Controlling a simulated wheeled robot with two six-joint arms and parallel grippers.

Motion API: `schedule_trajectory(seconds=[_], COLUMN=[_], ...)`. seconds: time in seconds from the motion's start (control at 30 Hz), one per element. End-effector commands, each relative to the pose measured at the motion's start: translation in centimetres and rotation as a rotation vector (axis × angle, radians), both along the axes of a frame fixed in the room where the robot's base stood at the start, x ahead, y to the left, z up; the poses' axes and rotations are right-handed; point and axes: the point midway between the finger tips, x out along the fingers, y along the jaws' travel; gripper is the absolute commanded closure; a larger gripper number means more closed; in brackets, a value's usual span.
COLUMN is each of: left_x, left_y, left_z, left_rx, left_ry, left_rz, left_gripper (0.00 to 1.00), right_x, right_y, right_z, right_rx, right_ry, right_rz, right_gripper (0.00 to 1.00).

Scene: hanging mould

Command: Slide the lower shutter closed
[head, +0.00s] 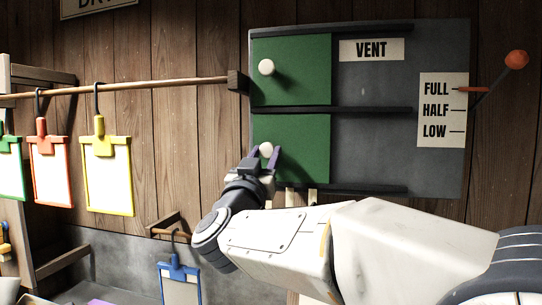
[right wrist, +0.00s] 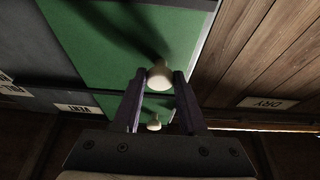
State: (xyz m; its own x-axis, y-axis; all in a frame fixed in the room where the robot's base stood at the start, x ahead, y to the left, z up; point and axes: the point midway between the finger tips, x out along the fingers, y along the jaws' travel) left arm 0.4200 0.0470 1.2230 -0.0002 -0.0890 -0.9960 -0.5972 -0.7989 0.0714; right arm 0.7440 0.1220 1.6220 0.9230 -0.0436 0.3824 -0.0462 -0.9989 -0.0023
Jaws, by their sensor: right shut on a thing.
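The lower shutter (head: 306,150) is a green panel at the left end of its track on the grey vent board (head: 385,80). It carries a round cream knob (head: 266,149). My right gripper (head: 265,156) is shut on that knob, with a finger on each side of it. In the right wrist view the knob (right wrist: 159,76) sits between the two dark fingertips. The upper shutter (head: 308,70), also green, is at the left end of the track above, with its own knob (head: 267,67). My left gripper is not in view.
Dark rails (head: 360,110) run above and below the shutters. To the right is bare grey board. A lever with an orange ball (head: 516,60) stands beside the FULL/HALF/LOW label (head: 442,110). A wooden rod (head: 150,86) with hanging framed cards, one yellow (head: 107,176), is at left.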

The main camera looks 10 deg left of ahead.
Motion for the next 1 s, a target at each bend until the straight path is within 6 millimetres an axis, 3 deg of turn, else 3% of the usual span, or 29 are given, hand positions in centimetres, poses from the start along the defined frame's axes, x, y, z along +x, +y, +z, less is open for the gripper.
schedule_trajectory(seconds=[0.17, 0.2, 0.23, 0.67, 1.0], left_x=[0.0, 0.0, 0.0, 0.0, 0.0], left_y=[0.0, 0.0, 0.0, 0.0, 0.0], left_z=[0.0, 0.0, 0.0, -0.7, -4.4], left_rx=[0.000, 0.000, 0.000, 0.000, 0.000], left_ry=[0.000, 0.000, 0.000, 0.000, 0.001], left_rz=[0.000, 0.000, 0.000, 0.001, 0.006], left_gripper=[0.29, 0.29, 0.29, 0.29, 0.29], right_x=[-0.1, -0.1, -0.1, -0.7, -6.6], right_y=[0.5, 0.5, 0.5, 0.3, 0.6], right_z=[-0.1, -0.1, -0.1, -0.5, -3.2], right_rx=[-0.005, -0.005, -0.005, -0.002, -0.001], right_ry=[0.001, 0.001, 0.001, 0.000, 0.000], right_rz=[0.013, 0.013, 0.012, 0.008, 0.014], right_gripper=[1.00, 0.43, 0.31, 0.29, 0.29])
